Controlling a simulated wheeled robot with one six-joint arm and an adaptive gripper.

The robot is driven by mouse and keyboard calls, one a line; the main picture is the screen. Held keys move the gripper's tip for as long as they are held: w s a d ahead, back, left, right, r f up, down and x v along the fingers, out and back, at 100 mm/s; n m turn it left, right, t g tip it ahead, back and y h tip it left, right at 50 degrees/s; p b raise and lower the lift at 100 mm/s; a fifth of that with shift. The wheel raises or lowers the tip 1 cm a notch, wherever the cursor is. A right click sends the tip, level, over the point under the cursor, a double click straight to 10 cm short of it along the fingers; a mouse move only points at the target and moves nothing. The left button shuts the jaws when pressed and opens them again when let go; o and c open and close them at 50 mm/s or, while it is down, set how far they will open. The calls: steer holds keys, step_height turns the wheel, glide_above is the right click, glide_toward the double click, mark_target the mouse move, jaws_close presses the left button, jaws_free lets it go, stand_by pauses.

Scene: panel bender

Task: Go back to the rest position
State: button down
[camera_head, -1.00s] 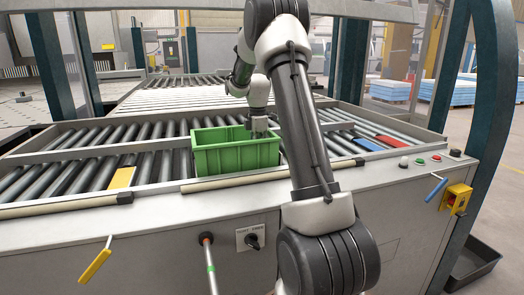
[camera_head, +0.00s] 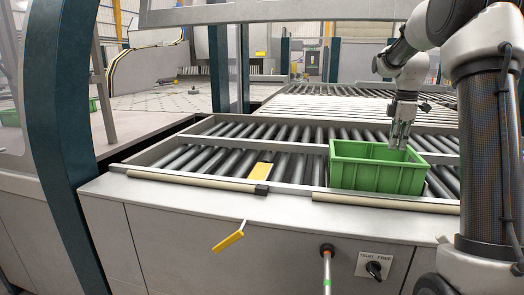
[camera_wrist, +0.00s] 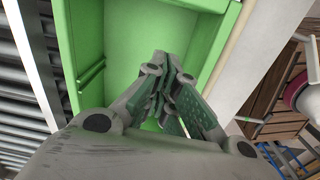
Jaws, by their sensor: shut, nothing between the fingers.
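My gripper (camera_head: 399,138) is shut and empty, pointing down just above the green crate (camera_head: 376,177). In the wrist view my gripper (camera_wrist: 172,75) shows its fingers together over the green crate (camera_wrist: 88,50), with the crate's inner wall and floor around them. I cannot tell whether the fingertips reach below the rim. The crate sits upright on the roller conveyor, behind its front edge. No object shows between the fingers.
The roller conveyor (camera_head: 215,158) carries a yellow plate (camera_head: 261,170). A yellow-handled lever (camera_head: 229,240), a rotary switch (camera_head: 376,268) and a rod (camera_head: 327,270) are at the front panel. A dark blue post (camera_head: 60,120) stands at left.

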steer(key=s+a+r+m+t, duration=0.1)
steer(key=s+a+r+m, duration=0.4)
steer(key=s, duration=0.4)
steer(key=s+a+f+m+t, duration=0.1)
steer(key=s+a+m, duration=0.3)
steer(key=s, duration=0.7)
steer(key=s+a+f+m+t, duration=0.2)
steer(key=s+a+f+m, duration=0.1)
steer(key=s, duration=0.9)
steer(key=shift+a+f+m, duration=0.15)
steer(key=shift+a+m, duration=0.65)
steer(key=shift+a, duration=0.25)
